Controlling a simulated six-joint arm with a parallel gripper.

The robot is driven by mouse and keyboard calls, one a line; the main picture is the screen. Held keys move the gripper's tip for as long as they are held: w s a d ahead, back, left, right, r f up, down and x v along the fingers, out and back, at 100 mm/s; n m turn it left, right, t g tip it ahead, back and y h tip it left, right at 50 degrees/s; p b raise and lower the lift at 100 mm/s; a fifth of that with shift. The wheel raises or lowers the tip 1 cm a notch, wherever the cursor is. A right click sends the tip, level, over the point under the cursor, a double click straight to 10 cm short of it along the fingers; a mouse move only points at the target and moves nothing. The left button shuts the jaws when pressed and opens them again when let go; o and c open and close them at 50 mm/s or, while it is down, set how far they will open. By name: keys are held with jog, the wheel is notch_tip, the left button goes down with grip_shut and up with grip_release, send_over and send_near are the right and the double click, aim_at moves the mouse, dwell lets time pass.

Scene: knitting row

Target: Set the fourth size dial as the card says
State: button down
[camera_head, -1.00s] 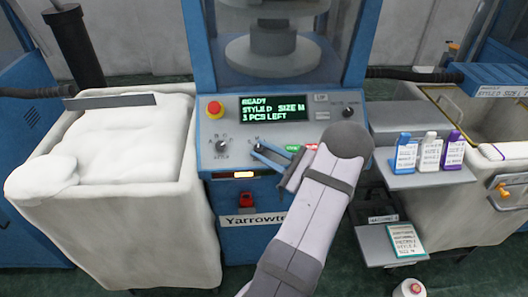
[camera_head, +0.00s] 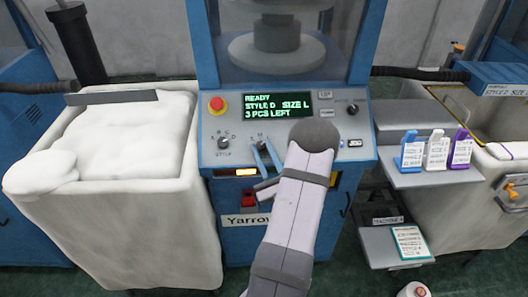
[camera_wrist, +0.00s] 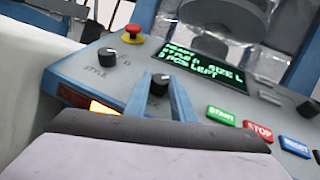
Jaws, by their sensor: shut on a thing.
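The size dial (camera_head: 262,147) is a small dark knob on the grey control panel of the middle knitting machine. It also shows in the wrist view (camera_wrist: 158,82), between my fingertips. My gripper (camera_head: 264,151) is shut on the dial, with its blue fingers reaching from below. The display (camera_head: 277,108) reads READY, STYLE D, SIZE L, 3 PCS LEFT. A card (camera_head: 410,242) with a green edge lies on the lower right shelf; its text is too small to read. My wrist hides part of the panel.
The style dial (camera_head: 223,143) is left of the size dial, below a red stop button (camera_head: 217,104). Start (camera_wrist: 221,115), stop (camera_wrist: 258,130) and reset (camera_wrist: 295,146) buttons lie to the right. Blue, white and purple tags stand on a side tray (camera_head: 435,179). A white bin (camera_head: 190,200) stands left.

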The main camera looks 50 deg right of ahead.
dwell(0.4)
jog(key=c, duration=1.5)
grip_release()
jog(key=b+v, duration=0.3)
jog(key=v, duration=0.2)
jog(key=shift+s+f+b, duration=0.15)
jog(key=shift+f+b, duration=0.1)
jog(key=shift+b, duration=0.1)
jog(key=shift+s+a+b, duration=0.5)
jog(key=shift+s+b, duration=0.15)
jog(key=shift+s, duration=0.15)
